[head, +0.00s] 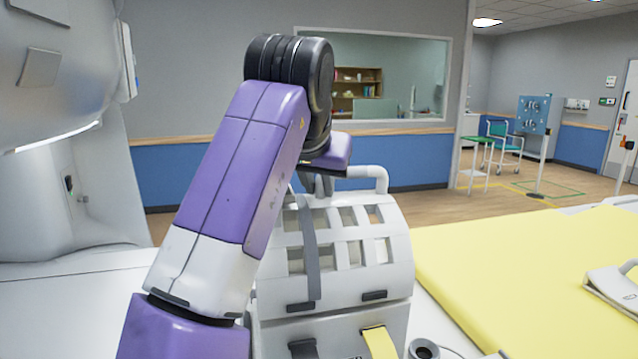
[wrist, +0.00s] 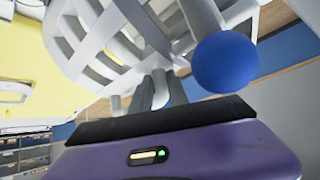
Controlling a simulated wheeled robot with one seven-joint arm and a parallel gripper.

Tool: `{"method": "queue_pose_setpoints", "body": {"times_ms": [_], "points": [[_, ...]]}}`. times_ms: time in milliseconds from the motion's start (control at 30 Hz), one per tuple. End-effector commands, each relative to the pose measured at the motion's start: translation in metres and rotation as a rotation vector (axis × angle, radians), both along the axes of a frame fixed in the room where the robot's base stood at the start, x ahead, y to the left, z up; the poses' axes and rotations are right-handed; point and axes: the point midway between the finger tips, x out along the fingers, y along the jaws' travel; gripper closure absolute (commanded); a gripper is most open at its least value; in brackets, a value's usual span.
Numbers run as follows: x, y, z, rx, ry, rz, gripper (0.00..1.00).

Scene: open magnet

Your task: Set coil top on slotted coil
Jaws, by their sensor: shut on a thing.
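The coil top (head: 345,265) is a white, curved shell with rows of window openings and a white tube handle (head: 375,175) at its far end. My gripper (head: 318,184) is at that far end, partly hidden behind my arm, and is shut on the coil top. In the wrist view, the grey fingers (wrist: 155,90) meet the coil top's white frame (wrist: 100,40). The slotted coil (head: 395,325) is the white base directly below the top, with a grey strap and a yellow strap. Whether the two touch cannot be told; my arm hides the left side.
A yellow pad (head: 540,265) covers the table to the right, with a white device (head: 612,288) on it. The big scanner housing (head: 50,130) stands at the left. A blue ball (wrist: 225,62) shows close beside my fingers in the wrist view.

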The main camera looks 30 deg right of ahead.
Motion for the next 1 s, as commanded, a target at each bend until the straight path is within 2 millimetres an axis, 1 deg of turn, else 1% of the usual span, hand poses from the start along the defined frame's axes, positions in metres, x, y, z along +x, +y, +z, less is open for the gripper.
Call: {"method": "queue_pose_setpoints", "body": {"times_ms": [67,833,1000], "points": [[0.000,0.000,0.001,-0.002,-0.006,-0.001,1.00],[0.000,0.000,-0.015,-0.001,-0.006,-0.001,1.00],[0.000,0.000,-0.014,0.001,-0.005,-0.001,1.00]]}}
